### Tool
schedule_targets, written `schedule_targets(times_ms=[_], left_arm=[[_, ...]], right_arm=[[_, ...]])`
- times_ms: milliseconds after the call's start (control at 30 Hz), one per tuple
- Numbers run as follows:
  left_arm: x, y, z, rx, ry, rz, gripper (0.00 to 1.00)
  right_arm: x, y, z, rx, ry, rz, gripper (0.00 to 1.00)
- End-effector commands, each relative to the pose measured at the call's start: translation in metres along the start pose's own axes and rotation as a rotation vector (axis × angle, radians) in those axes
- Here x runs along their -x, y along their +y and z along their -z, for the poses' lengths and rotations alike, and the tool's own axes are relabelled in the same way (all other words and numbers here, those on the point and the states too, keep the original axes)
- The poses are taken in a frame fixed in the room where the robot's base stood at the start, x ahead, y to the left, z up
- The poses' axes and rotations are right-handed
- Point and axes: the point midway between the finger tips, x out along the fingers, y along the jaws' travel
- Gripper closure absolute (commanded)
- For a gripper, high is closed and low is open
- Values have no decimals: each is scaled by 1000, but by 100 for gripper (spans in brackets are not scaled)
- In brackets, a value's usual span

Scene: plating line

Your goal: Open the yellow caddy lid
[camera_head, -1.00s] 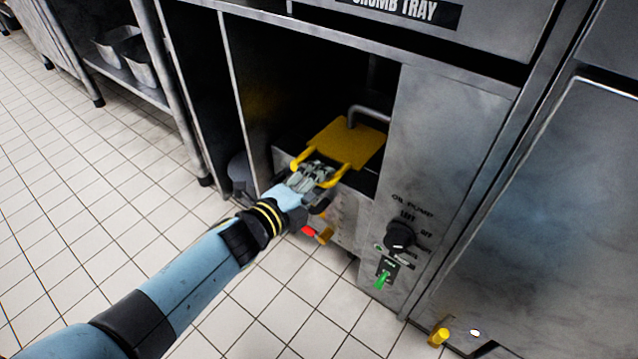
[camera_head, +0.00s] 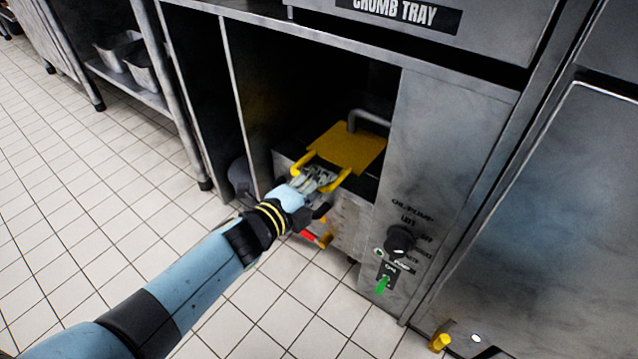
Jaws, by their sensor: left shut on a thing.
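The yellow caddy lid (camera_head: 351,146) is a flat yellow plate with a yellow handle loop at its near edge. It lies over a metal box (camera_head: 352,212) inside the open cabinet bay, in the middle of the head view. My left gripper (camera_head: 316,176) is shut on the handle loop at the lid's near side. The fingers hide part of the loop. My right gripper is not in view.
A grey pipe (camera_head: 366,113) curves down behind the lid. The oil pump panel (camera_head: 400,215) with a black knob (camera_head: 400,240) and a green switch (camera_head: 382,285) stands to the right. A shelf with metal pans (camera_head: 141,68) is at upper left. The tiled floor (camera_head: 95,215) is clear.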

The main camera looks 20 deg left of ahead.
Motion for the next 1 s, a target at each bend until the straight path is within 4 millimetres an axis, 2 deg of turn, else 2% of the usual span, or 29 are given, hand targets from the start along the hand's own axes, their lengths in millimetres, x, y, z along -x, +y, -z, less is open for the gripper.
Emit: schedule_targets(times_ms=[33,167,300,500,600,733,1000], left_arm=[[3,10,0,-3,-3,-20,100],[14,13,0,-4,-3,-25,100],[48,21,0,-6,-3,-29,100],[99,32,0,-8,-2,-30,100],[115,35,0,-7,-2,-29,100],[124,37,1,-8,-2,-29,100],[124,37,1,-9,-1,-28,100]], right_arm=[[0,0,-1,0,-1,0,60],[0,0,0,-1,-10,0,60],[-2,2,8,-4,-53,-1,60],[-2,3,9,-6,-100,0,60],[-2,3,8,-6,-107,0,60],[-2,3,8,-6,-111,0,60],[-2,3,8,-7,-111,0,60]])
